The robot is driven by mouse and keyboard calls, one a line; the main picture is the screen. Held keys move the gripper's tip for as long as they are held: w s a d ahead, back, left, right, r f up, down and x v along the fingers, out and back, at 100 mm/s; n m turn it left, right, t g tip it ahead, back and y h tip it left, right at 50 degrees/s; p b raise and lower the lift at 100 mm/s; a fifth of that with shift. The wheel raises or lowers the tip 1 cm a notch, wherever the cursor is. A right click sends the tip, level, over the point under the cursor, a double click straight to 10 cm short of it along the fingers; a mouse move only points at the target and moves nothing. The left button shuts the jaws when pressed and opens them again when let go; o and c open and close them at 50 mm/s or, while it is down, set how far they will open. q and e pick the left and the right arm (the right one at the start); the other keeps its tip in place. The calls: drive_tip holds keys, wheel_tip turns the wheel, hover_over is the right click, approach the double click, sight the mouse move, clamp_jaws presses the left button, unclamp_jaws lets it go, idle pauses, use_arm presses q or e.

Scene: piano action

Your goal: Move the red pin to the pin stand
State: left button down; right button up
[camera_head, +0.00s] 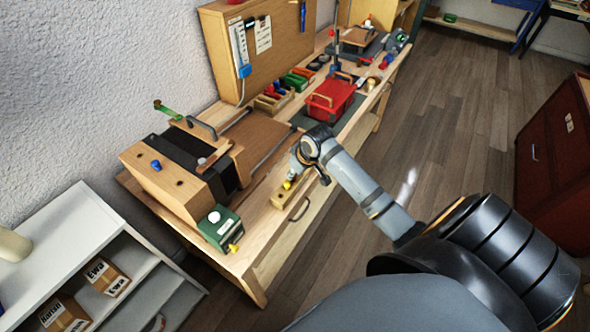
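My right arm comes in from the right, and its gripper (293,174) points down over the front edge of the workbench, just above a small light wooden block. This block (289,195) looks like the pin stand, and a small yellow pin (287,185) shows on it, right beneath the gripper. I cannot tell whether the fingers are open, or whether they hold anything. I cannot make out a red pin; it may be hidden by the gripper or too small to see. My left gripper is not in view.
A wooden case (158,185) with a blue pin (155,164) stands left on the workbench (256,243). A green box (219,228) sits near the front edge. A red basket (327,104) stands farther back.

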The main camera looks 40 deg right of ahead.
drive_tip(key=shift+f, duration=0.4)
idle(0.3)
drive_tip(key=o, duration=0.9)
drive_tip(key=shift+o, duration=0.2)
drive_tip(key=shift+o, duration=1.1)
wheel_tip(320, 180, up, 8)
drive_tip(key=p, duration=0.9)
drive_tip(key=shift+f, duration=0.25)
